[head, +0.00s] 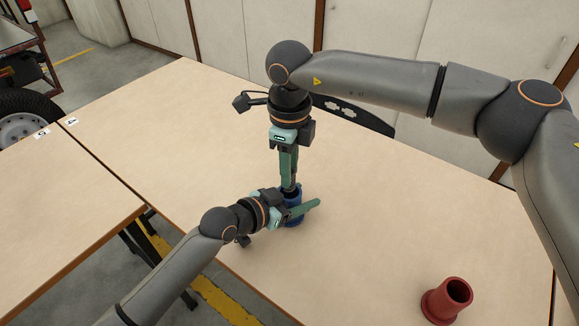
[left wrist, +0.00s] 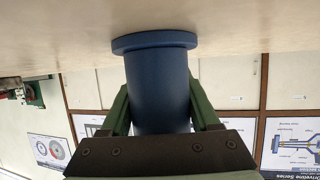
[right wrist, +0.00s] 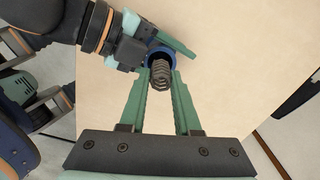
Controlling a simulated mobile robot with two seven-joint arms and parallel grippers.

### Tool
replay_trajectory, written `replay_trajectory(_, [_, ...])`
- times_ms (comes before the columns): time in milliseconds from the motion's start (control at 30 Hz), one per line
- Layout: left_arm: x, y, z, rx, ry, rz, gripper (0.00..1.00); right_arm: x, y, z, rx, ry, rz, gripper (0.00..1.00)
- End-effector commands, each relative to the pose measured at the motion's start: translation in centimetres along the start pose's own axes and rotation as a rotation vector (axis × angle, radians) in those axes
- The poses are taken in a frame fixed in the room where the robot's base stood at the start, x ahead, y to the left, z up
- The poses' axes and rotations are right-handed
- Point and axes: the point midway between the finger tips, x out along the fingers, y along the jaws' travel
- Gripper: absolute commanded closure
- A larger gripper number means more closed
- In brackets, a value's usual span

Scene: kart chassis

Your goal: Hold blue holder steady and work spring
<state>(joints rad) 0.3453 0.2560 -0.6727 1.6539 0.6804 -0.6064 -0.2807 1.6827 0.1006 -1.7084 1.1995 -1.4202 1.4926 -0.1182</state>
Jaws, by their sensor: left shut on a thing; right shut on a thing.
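The blue holder (head: 294,215) stands upright on the table near its front edge. My left gripper (head: 302,211) is shut around the holder's side; the left wrist view shows the blue body (left wrist: 157,90) between the green fingers, its flange against the table. The spring (right wrist: 160,78) is a dark coil in the right wrist view. My right gripper (right wrist: 162,84), pointing down from above, is shut on the spring over the holder's mouth. The spring's lower end is at or inside the opening; how deep I cannot tell.
A red flanged holder (head: 447,300) stands at the front right of the table (head: 380,215). A black slotted part (head: 353,115) lies at the back edge. The middle right of the table is clear. A second table (head: 60,200) is at the left.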

Motion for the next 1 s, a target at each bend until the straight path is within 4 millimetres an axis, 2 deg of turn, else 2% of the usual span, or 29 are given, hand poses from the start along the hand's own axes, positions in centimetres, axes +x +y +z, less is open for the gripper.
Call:
replay_trajectory(367, [0.0,0.0,0.1,-0.001,-0.001,0.001,0.98,0.1,0.0,0.0,0.000,0.000,0.000,1.00])
replay_trajectory(1000, [0.0,0.0,0.1,-0.001,-0.001,0.001,0.98,2.0,0.0,0.0,0.000,0.000,0.000,1.00])
